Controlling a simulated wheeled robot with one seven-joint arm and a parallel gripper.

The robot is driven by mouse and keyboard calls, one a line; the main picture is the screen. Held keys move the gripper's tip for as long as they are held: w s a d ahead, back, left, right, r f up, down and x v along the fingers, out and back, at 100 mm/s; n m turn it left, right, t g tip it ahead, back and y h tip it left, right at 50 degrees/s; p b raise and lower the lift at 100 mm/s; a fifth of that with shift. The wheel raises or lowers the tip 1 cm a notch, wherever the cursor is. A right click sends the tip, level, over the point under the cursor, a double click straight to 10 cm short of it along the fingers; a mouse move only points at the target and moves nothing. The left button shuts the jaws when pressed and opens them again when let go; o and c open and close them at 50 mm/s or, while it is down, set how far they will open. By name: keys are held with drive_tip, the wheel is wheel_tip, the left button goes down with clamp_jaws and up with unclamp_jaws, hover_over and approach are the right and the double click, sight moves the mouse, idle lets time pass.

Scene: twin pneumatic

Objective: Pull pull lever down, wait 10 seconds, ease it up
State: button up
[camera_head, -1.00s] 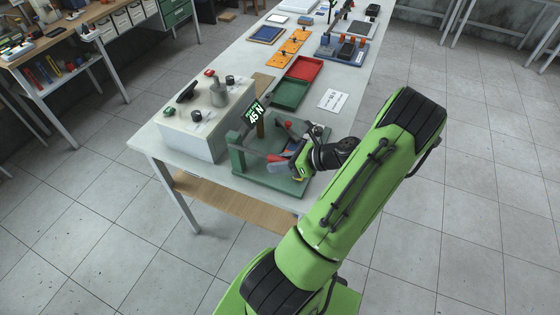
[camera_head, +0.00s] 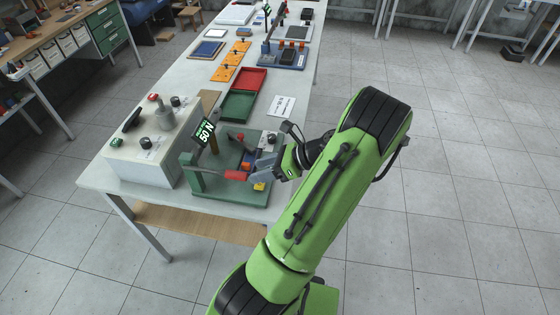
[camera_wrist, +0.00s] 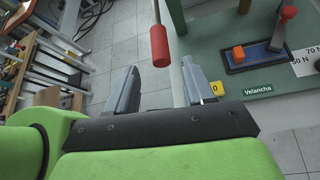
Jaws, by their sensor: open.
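The pull lever is a thin metal rod with a red grip (camera_head: 237,175), on a green fixture (camera_head: 232,192) at the near end of the table. In the wrist view its red grip (camera_wrist: 159,46) hangs in front of the gap between my fingers, beyond the tips. My gripper (camera_head: 254,168) is open and empty, just right of the red grip; both jaws of the gripper (camera_wrist: 160,80) show spread apart in the wrist view. A tilted display (camera_head: 204,132) reads 50 N.
On the fixture's base sits a blue block with an orange slider (camera_wrist: 239,54) and a small red-knobbed lever (camera_wrist: 284,28). A white control box (camera_head: 150,155) stands to the left. Red and green trays (camera_head: 240,105) and a white card (camera_head: 281,106) lie behind. Floor on the right is clear.

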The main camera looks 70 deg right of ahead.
drive_tip(key=p+v, duration=0.1)
drive_tip(key=v, duration=0.6)
drive_tip(key=shift+s+r, duration=0.15)
drive_tip(key=shift+r, duration=0.05)
